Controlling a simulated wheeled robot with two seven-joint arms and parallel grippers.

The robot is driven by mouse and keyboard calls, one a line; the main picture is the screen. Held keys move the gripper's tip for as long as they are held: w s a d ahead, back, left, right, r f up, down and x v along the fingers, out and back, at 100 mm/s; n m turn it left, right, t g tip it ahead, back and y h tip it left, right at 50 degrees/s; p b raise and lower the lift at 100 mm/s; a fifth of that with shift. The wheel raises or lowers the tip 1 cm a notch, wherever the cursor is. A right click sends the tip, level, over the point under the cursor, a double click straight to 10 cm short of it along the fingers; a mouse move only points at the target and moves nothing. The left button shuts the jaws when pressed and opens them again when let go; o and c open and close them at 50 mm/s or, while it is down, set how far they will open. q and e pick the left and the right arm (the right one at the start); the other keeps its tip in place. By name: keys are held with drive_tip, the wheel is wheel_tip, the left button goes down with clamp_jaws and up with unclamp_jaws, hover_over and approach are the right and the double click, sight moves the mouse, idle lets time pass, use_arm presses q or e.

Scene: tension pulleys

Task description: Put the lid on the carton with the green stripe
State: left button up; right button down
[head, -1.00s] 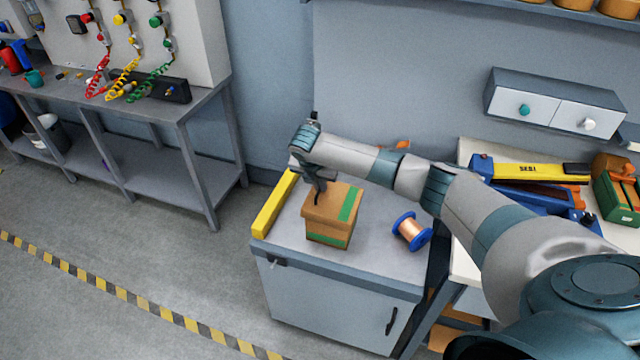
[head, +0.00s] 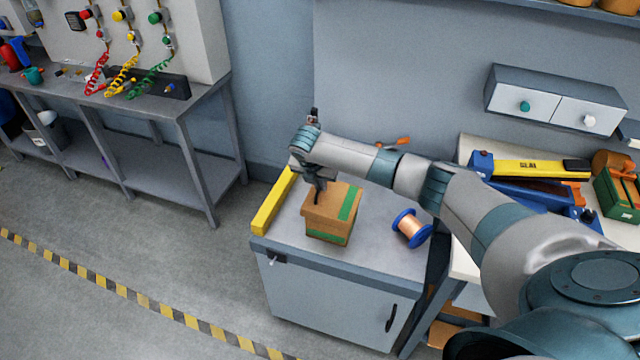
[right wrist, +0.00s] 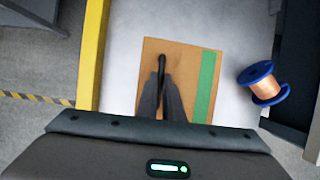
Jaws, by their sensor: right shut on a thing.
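The carton (head: 325,238) is brown cardboard with a green stripe low on its side and stands on the grey cabinet top. The brown lid (head: 330,203), with a green stripe along its right side, is on top of the carton; I cannot tell whether it is fully seated. My right gripper (head: 319,187) points down over the lid and is shut on its dark grip. In the right wrist view the lid (right wrist: 185,62) lies below the closed fingers (right wrist: 162,75) and hides the carton. My left gripper is not in view.
A yellow bar (head: 273,203) lies along the cabinet's left edge. A blue spool of copper wire (head: 411,228) lies right of the carton. The cabinet top (head: 375,262) is clear in front of the spool. A cluttered workbench stands further right.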

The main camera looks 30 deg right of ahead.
drive_tip(key=shift+f, duration=0.8)
drive_tip(key=c, duration=1.8)
unclamp_jaws()
drive_tip(key=shift+r, duration=0.15)
drive_tip(key=b+v, duration=0.4)
drive_tip(key=v, duration=1.3)
drive_tip(key=shift+s, duration=0.15)
